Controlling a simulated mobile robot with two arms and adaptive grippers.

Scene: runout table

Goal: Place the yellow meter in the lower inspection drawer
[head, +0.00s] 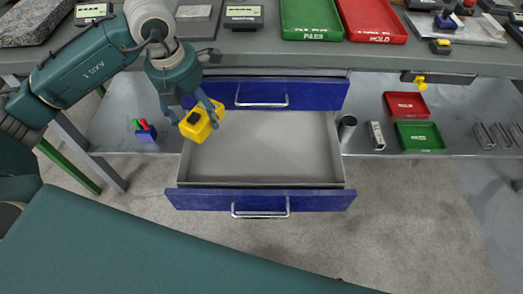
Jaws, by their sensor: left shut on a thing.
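The yellow meter (203,119) has a dark face and is held in my left gripper (196,116). The gripper's fingers are shut on it, and it hangs tilted over the back left part of the open lower drawer (262,150). The drawer is grey inside, looks empty, and has a blue front (300,200) with a silver handle. I cannot tell how high the meter is above the drawer floor. The upper drawer (310,95) above it is shut. My right gripper is not in view.
The grey bench top (260,58) carries a green PASS tray (310,35) and a red HOLD tray (372,38). A lower shelf (358,100) holds a dark cylinder (346,130), a small red tray (406,112) and a small green tray (420,148). A blue block with coloured parts (146,135) stands left of the drawer.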

